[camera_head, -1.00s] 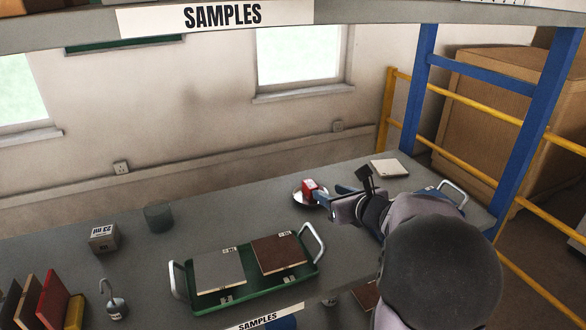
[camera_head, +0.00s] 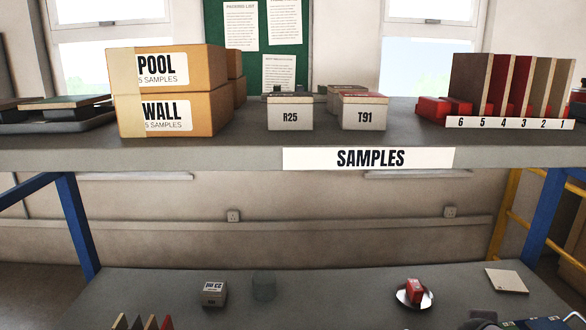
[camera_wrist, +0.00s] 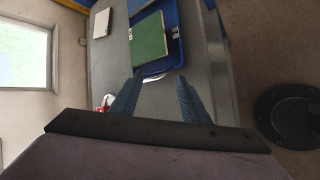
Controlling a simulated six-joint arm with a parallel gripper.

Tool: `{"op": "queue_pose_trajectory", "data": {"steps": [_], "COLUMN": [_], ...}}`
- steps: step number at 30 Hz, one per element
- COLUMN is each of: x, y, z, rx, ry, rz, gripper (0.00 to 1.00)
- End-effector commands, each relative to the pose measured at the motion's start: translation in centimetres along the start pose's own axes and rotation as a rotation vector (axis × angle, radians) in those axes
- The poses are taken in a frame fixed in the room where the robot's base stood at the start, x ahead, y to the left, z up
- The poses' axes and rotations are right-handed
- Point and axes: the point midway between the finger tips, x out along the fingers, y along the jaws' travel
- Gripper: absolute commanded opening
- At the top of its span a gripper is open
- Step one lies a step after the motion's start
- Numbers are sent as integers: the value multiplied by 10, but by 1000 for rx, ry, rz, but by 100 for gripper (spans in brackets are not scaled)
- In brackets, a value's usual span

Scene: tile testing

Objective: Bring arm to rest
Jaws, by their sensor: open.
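My gripper (camera_wrist: 158,98) shows in the wrist view as two blue fingers, spread apart with nothing between them. Beyond the fingertips lies a blue tray (camera_wrist: 172,48) with a pale handle, holding a green tile (camera_wrist: 148,38). A small red block (camera_head: 415,288) sits in a round metal dish (camera_head: 400,296) on the lower bench in the head view. Part of the dish and block also shows beside the left finger in the wrist view. In the head view the fingers are not clearly visible; only dark parts show at the bottom right edge.
The bench (camera_head: 330,290) also carries a grey box (camera_head: 214,293), a glass (camera_head: 264,285) and a pale tile (camera_head: 506,280). The shelf (camera_head: 230,152) above holds boxes, cartons and a tile rack (camera_head: 510,123). Blue posts (camera_head: 78,225) and yellow rails stand at the sides.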

Motion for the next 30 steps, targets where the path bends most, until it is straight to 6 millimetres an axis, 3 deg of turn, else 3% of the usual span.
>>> {"op": "queue_pose_trajectory", "data": {"steps": [6,11,20,30], "x": [1,1,-1,-22], "y": [-62,-105,-153,-220], "z": [22,14,-45,-147], "rx": [107,228,487,869], "ry": [-107,-139,-95,-60], "rz": [-131,-228,-367,-623], "gripper": [42,42,42,42]}}
